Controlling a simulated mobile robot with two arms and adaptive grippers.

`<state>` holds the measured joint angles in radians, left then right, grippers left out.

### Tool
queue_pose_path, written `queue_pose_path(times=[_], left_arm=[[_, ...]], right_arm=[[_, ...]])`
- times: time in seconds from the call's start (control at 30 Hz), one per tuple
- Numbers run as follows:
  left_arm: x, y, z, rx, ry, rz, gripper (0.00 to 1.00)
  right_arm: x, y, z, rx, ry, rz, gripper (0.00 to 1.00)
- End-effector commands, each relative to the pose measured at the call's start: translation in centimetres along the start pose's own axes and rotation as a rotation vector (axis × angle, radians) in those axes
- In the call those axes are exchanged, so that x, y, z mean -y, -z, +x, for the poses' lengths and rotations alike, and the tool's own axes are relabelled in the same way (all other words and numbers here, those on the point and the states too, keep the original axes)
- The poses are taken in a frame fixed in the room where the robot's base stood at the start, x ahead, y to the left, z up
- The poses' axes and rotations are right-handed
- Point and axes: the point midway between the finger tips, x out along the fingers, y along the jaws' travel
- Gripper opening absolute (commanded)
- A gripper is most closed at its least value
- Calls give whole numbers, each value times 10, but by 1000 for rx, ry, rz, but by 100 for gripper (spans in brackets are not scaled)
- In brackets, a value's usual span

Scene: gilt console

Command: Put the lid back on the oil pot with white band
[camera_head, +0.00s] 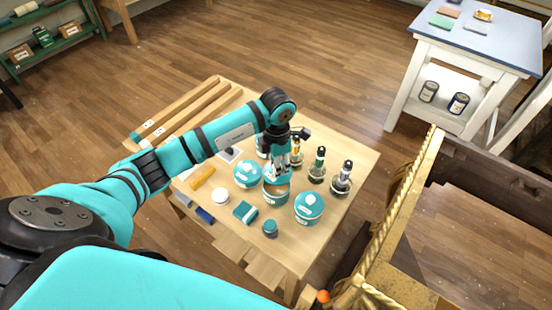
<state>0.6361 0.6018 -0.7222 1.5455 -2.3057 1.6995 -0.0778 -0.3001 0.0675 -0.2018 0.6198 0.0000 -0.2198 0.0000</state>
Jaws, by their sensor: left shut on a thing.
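My left gripper (283,168) is over the middle of the low wooden table, pointing down. It is shut on what looks like the teal lid, mostly hidden by the fingers. Right below it stands a teal pot with a pale band (275,198); its tan top shows, partly covered by the gripper. I cannot tell whether the held lid touches the pot's rim. Two similar pots with teal, white-marked lids stand beside it, a left one (247,175) and a right one (309,208). My right gripper is not in view.
Dark-topped bottles (342,181) stand close right of the gripper on the table (355,158). A white round item (220,196), a teal cloth (245,212), a small teal jar (270,229) and a yellow roll (201,177) lie in front and left. A gilt frame (408,200) stands right.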

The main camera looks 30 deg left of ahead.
Motion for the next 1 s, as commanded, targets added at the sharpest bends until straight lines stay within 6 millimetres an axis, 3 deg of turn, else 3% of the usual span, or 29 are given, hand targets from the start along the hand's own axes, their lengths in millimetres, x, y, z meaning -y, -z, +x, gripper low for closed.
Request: queue_pose_path(times=[0.2,0.47,1.0], left_arm=[[-6,0,1,-1,1,-182,0],[-6,0,13,-1,0,-190,0],[-7,0,61,0,-1,-187,0]], right_arm=[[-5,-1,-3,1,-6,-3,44],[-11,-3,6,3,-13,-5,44],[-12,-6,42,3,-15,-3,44]])
